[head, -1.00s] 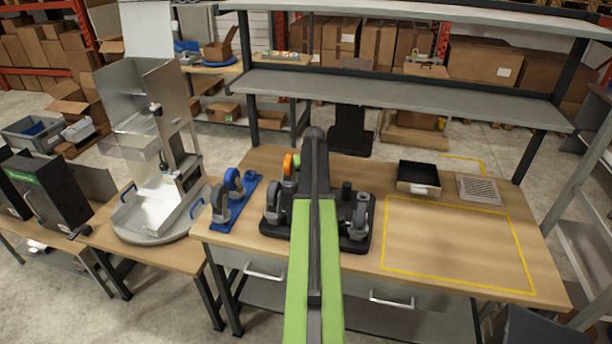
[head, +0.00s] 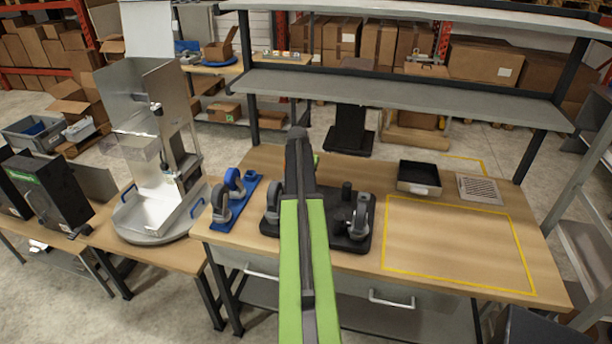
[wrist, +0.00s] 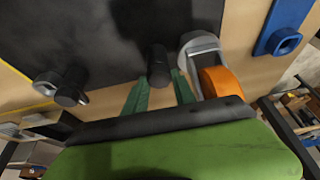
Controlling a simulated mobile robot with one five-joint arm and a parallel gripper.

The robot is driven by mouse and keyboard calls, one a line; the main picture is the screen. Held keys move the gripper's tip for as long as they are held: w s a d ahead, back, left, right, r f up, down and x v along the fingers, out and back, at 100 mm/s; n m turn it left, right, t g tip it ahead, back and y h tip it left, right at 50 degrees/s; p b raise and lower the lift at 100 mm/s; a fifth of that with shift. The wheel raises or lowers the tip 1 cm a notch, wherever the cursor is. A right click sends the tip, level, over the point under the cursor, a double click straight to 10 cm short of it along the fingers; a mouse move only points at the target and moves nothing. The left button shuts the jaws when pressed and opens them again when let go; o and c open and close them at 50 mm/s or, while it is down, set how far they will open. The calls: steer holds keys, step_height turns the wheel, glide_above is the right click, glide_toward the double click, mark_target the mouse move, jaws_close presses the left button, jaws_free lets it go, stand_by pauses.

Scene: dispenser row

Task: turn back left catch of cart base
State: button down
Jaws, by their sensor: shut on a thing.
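The cart base is a black plate (head: 330,236) on the wooden bench, and it also shows in the wrist view (wrist: 100,40). Grey casters stand at its left front (head: 273,204) and right front (head: 360,214). A caster with an orange wheel (wrist: 221,82) sits at its back left; my arm mostly covers it in the head view. Beside it is a short black upright catch (wrist: 158,62). My gripper (wrist: 160,88) has its green fingers on either side of this catch, shut on it. The right finger is close to the orange-wheeled caster. Another black post (head: 346,191) stands at the back right.
A blue holder (head: 236,197) with casters lies left of the base. A black tray (head: 418,177) and a grey grille (head: 479,189) lie at the back right. The yellow-outlined area (head: 455,245) is clear. A shelf (head: 400,93) spans above the bench's back.

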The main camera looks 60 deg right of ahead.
steer(key=shift+a, duration=0.15)
steer(key=c, duration=1)
jaws_free()
steer(key=p+v, duration=1.6)
steer(key=v, duration=0.1)
steer(key=shift+r, duration=0.25)
